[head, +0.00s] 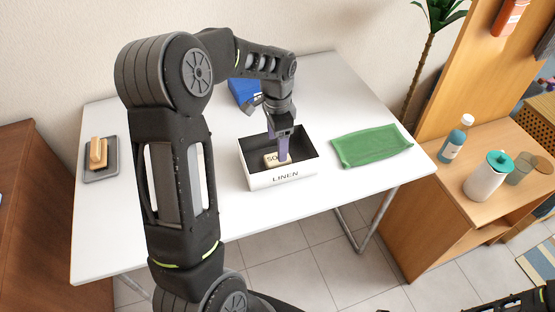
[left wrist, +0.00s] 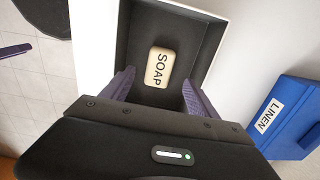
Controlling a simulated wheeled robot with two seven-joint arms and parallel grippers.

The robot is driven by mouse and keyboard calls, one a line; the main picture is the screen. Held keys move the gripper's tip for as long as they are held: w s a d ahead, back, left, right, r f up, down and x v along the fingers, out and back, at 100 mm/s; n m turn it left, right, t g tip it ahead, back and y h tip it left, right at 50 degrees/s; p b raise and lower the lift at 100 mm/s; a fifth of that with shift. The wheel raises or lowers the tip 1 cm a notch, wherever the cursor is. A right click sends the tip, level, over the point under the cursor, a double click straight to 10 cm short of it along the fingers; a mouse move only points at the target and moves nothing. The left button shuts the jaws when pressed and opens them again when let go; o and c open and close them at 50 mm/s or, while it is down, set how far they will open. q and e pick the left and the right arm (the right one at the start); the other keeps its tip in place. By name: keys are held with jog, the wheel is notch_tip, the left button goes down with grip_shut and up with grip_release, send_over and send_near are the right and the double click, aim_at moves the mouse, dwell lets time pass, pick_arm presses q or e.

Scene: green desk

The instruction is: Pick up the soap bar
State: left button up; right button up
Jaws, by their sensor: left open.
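In the left wrist view the soap bar (left wrist: 159,67) lies on the box floor, ahead of and between the two purple fingers. My left gripper (head: 283,158) reaches down into the box at the soap; its fingers are open, apart on either side in the wrist view (left wrist: 159,78). I cannot tell whether they touch it. One finger hides part of the soap in the head view. A purple finger-like part (left wrist: 15,50), perhaps of my right gripper, shows at the wrist view's left edge.
A blue item (left wrist: 286,115) labelled LINEN lies beside the box. A green cloth (head: 371,146) lies right of the box on the white table (head: 230,198). A grey tray (head: 101,173) with a wooden-backed object is at the left.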

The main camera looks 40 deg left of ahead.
pick_arm(q)
jog(key=shift+f+p, duration=0.35)
jog(key=shift+f, duration=2.25)
jog(key=c, duration=1.5)
